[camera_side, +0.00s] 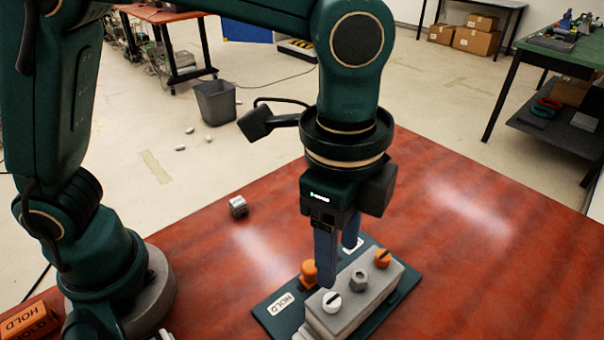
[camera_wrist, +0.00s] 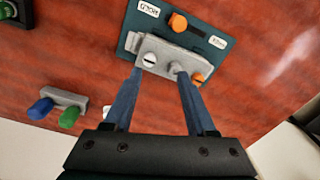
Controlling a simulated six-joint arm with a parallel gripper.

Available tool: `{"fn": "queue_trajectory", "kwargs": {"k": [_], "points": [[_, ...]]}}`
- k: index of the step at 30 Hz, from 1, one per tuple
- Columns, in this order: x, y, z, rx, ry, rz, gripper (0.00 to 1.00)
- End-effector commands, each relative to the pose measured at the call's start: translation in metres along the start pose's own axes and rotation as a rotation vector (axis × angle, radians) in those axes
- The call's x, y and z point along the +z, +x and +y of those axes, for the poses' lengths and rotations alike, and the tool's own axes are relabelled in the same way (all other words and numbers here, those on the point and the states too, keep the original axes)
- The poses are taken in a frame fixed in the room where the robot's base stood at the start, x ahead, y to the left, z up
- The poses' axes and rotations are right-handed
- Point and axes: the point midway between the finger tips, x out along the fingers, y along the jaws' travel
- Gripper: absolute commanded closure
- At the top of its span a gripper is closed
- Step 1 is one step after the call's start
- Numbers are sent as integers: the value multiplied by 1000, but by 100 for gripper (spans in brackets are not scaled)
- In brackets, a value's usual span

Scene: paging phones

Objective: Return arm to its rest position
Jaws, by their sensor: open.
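My gripper (camera_side: 338,265) has two blue fingers pointing down, spread apart with nothing between them. It is low over the dark green plate (camera_side: 268,315) marked HOLD, at the grey block (camera_side: 372,297). In the wrist view my gripper (camera_wrist: 159,75) has its tips at the near edge of the grey block (camera_wrist: 186,57). The block carries a white slotted knob (camera_side: 332,301), a grey hex knob (camera_side: 356,282) and an orange slotted knob (camera_side: 383,258). An orange peg (camera_side: 309,273) stands beside the block, partly hidden by a finger. I cannot tell whether the fingertips touch anything.
A small metal part (camera_side: 238,207) lies on the red table (camera_side: 480,245). An orange HOLD block (camera_side: 27,322) is at lower left. The wrist view shows a grey holder (camera_wrist: 65,97) with blue and green knobs. The table's right side is clear.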

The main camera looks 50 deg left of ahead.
Motion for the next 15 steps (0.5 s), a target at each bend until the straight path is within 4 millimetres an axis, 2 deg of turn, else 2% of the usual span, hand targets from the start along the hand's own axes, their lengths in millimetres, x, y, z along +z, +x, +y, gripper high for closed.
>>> {"fn": "queue_trajectory", "kwargs": {"k": [3,6,10,15], "points": [[23,-28,-20,-50,-103,57,44],[51,-47,-31,-98,-227,104,44],[88,-64,-36,-161,-409,161,44],[132,-72,-30,-241,-666,235,44]]}}
